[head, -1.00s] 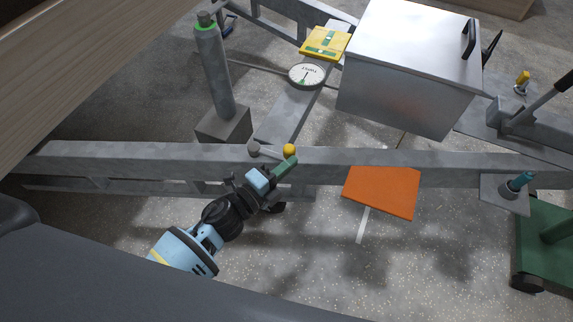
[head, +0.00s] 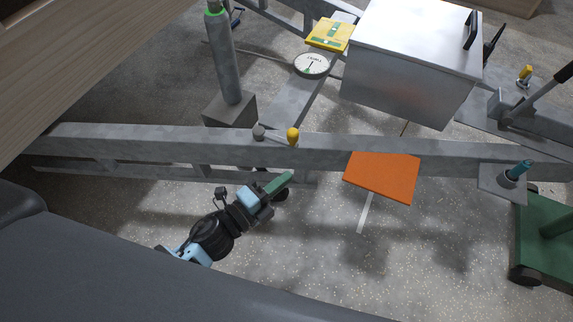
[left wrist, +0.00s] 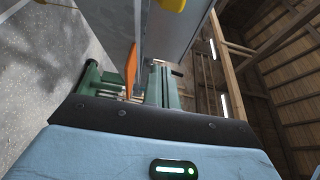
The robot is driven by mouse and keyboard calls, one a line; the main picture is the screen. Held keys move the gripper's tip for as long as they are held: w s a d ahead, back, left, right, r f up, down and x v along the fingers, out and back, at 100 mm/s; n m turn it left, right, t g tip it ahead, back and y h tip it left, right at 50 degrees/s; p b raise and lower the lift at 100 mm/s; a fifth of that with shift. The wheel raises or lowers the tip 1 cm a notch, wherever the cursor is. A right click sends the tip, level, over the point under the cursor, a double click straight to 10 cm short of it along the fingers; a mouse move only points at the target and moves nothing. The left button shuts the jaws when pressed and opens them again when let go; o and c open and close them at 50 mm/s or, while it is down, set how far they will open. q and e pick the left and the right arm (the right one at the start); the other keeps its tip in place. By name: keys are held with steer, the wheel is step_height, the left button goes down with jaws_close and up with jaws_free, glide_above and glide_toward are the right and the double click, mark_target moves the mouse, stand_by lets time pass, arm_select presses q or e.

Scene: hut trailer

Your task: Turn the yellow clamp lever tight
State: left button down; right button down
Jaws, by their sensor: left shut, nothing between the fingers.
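The clamp lever has a yellow ball end (head: 293,136) and a thin arm running left to a grey knob (head: 259,132), at the grey frame beam (head: 400,150) in the head view. The lever lies roughly along the beam. A yellow rounded part (left wrist: 172,4), probably the ball, is cut off at the top of the left wrist view. My left gripper (head: 289,177) has green fingers, shut and empty. Its tips are just below the ball in the head view, apart from it. My right gripper is not in view.
A grey metal box (head: 405,75) stands behind the beam. A round dial (head: 311,66) and a yellow plate (head: 330,34) lie left of it. A grey cylinder (head: 224,60) stands farther left. An orange panel (head: 383,178) is to the right. Floor below the beam looks clear.

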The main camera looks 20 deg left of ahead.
arm_select(q)
steer(key=shift+s+d, duration=0.1)
steer(key=shift+s, duration=2.25)
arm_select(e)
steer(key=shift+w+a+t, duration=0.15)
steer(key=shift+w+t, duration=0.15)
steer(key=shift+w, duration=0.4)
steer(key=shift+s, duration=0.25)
